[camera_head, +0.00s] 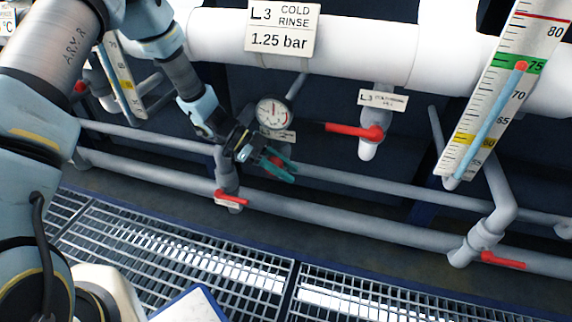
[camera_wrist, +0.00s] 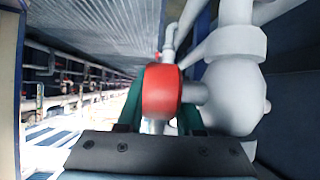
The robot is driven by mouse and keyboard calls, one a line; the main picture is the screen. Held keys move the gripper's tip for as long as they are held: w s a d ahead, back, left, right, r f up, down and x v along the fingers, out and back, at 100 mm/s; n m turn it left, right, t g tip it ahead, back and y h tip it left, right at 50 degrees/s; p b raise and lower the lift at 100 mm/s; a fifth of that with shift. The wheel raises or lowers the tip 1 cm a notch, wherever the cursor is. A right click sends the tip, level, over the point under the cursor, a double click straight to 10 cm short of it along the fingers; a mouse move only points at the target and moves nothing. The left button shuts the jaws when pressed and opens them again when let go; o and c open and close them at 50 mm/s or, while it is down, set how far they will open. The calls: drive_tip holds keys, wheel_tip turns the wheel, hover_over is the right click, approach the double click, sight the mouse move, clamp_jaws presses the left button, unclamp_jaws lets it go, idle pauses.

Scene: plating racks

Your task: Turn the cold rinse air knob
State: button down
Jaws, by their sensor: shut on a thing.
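The air knob is a red round knob (camera_wrist: 162,91) on a short grey stem. In the wrist view it sits between the two green fingers of my gripper (camera_wrist: 158,112), which is shut on it. The stem runs right into a rounded grey valve body (camera_wrist: 232,92). In the head view my gripper (camera_head: 278,168) reaches the knob just below a round pressure gauge (camera_head: 273,112); only a bit of red shows between the fingers. A sign (camera_head: 282,30) above reads L3 COLD RINSE, 1.25 bar.
A red lever valve (camera_head: 357,131) hangs to the right of the gauge. A smaller red lever (camera_head: 231,197) is below my gripper, and another (camera_head: 503,260) is at lower right. A tall scale (camera_head: 505,85) stands at right. Grey pipes run below; metal grating (camera_head: 190,260) covers the floor.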

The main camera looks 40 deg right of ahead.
sight(269, 159)
drive_tip(key=shift+w+f, duration=0.1)
drive_tip(key=c, duration=0.8)
unclamp_jaws()
drive_tip(key=shift+c, duration=0.2)
drive_tip(key=p+v, duration=0.2)
drive_tip(key=v, duration=0.9)
